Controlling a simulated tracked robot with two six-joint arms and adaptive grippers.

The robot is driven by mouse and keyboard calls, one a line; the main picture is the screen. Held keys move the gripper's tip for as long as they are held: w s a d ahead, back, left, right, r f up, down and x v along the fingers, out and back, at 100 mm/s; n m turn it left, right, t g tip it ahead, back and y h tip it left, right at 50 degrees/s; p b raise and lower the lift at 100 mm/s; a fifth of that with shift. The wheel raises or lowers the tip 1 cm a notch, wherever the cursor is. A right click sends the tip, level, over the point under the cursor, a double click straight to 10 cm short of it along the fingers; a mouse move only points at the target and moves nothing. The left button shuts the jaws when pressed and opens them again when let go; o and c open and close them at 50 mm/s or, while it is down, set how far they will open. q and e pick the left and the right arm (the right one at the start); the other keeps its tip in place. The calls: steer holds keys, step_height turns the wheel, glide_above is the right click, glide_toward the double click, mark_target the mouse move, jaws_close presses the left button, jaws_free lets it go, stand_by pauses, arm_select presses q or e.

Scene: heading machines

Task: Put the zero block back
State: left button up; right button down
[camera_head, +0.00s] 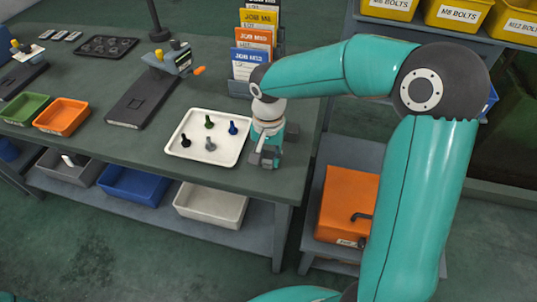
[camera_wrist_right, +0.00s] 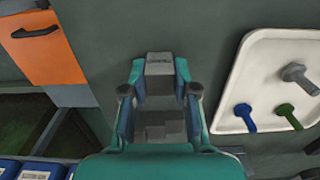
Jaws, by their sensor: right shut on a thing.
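My right gripper (camera_head: 264,154) reaches down at the right end of the green workbench (camera_head: 302,150), just right of the white tray (camera_head: 187,154). In the right wrist view, my right gripper (camera_wrist_right: 160,78) is shut on a small grey block (camera_wrist_right: 160,65) with faint marking on its face, which I take for the zero block. The fingers sit on both its sides. In the head view the block is mostly hidden by the gripper, and I cannot tell whether it touches the bench. My left gripper is not in view.
The tray holds several bolts; it also shows in the right wrist view (camera_wrist_right: 241,75). Job cards (camera_head: 252,62) stand behind the gripper. A gauge on a dark base (camera_head: 142,101), a green bin (camera_head: 25,107) and an orange bin (camera_head: 62,116) are further left. An orange box (camera_head: 346,200) sits below right.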

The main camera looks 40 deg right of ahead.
mark_target(269, 156)
steer(key=c, duration=0.9)
jaws_free()
step_height(269, 156, up, 12)
steer(key=shift+r, duration=0.1)
